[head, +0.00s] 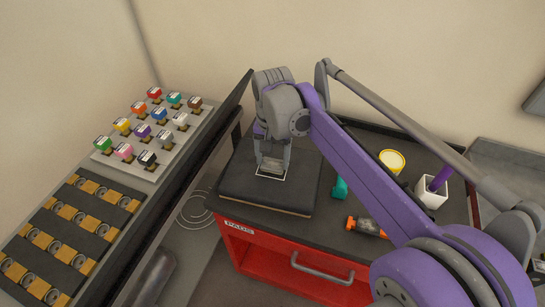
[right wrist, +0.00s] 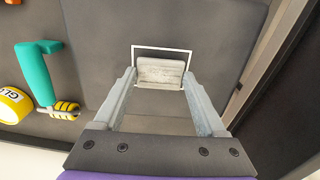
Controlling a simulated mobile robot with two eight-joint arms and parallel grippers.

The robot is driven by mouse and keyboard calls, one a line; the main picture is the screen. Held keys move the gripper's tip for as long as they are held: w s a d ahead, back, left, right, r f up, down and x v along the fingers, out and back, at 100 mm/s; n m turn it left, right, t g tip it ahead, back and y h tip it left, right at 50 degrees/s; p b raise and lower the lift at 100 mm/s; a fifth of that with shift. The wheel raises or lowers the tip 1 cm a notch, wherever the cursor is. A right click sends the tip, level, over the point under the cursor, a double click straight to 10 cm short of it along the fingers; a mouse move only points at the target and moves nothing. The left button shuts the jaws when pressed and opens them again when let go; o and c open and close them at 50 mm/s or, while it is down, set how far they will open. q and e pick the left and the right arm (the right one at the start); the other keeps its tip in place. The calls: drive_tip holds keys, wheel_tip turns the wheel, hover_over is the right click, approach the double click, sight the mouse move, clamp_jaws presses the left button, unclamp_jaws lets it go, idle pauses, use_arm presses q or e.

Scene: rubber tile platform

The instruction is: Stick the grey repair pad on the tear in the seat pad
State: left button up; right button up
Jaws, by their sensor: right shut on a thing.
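The dark seat pad (head: 240,185) lies flat on top of the red cabinet, and its grey surface fills much of the right wrist view (right wrist: 225,30). A white rectangular outline (head: 272,178) is on its surface and also shows in the right wrist view (right wrist: 160,47). My right gripper (head: 271,163) points down over the outline, shut on the grey repair pad (right wrist: 160,72). The repair pad appears within the outline, close to the surface; I cannot tell whether it touches. No tear is visible; the repair pad and fingers hide part of the outlined area. My left gripper is not in view.
Right of the seat pad are a teal-handled tool (head: 341,189), an orange-and-dark item (head: 366,227), a yellow roll (head: 392,160) and a white cup (head: 430,191). A rack of coloured blocks (head: 150,133) and a dark panel edge (head: 236,92) stand at left.

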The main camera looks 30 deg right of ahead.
sight(273, 163)
drive_tip(key=shift+f, duration=0.3)
drive_tip(key=shift+f+b, duration=0.3)
drive_tip(key=shift+f, duration=0.05)
idle(0.8)
drive_tip(key=o, duration=1.1)
drive_tip(key=shift+c, duration=0.2)
wheel_tip(273, 163, up, 11)
drive_tip(key=p, duration=0.1)
drive_tip(key=shift+p, duration=0.3)
